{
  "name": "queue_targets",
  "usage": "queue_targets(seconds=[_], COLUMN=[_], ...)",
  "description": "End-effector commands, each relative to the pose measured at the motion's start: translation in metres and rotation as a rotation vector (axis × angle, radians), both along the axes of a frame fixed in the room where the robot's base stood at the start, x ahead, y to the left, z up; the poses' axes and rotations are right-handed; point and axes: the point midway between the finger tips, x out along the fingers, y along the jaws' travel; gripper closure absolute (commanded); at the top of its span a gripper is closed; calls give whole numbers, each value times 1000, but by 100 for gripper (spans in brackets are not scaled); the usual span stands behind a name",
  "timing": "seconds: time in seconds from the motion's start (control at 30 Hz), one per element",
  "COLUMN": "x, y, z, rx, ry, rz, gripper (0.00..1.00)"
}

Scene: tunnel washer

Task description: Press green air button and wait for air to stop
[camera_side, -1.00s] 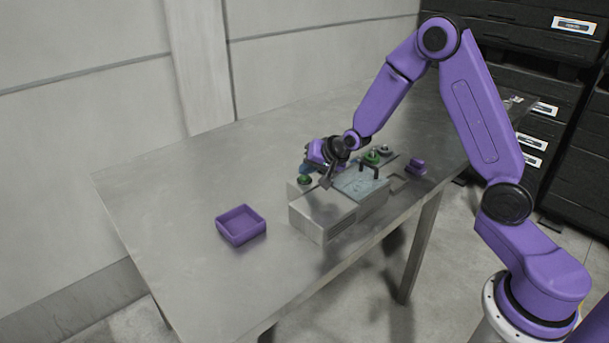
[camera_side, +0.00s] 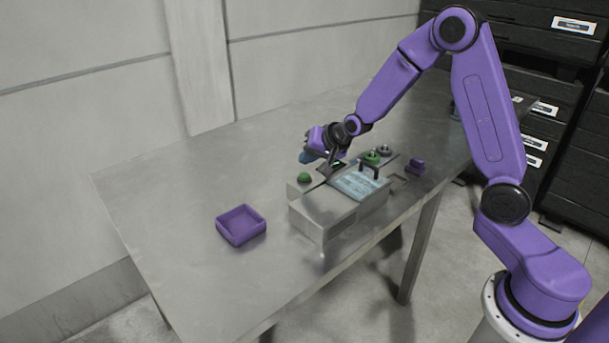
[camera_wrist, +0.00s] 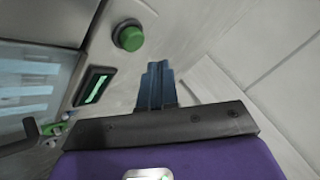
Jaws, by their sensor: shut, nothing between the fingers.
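The tunnel washer (camera_side: 322,222) is a grey metal box on the table with a clear bluish lid (camera_side: 358,184). The green air button (camera_side: 304,177) sits on its back left part; it also shows in the wrist view (camera_wrist: 130,37), round and uncovered. My gripper (camera_side: 306,157) is shut and empty, above and behind the button and apart from it. In the wrist view its blue fingers (camera_wrist: 156,88) are together, to the right of and below the button. A small panel with a lit green bar (camera_wrist: 95,89) lies beside the button.
A purple open tray (camera_side: 241,225) stands on the table left of the washer. A green round part (camera_side: 371,158) and a small purple block (camera_side: 415,166) are at the washer's right end. The table's left side is clear.

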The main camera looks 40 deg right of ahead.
Motion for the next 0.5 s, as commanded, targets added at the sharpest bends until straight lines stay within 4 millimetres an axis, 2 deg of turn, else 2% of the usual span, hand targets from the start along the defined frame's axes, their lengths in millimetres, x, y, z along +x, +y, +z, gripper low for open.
queue_targets(seconds=[0.3,0.5], x=[0,0], y=[0,0], z=[28,34], rx=[0,0], ry=[-2,1], rz=[-1,1], gripper=[100,100])
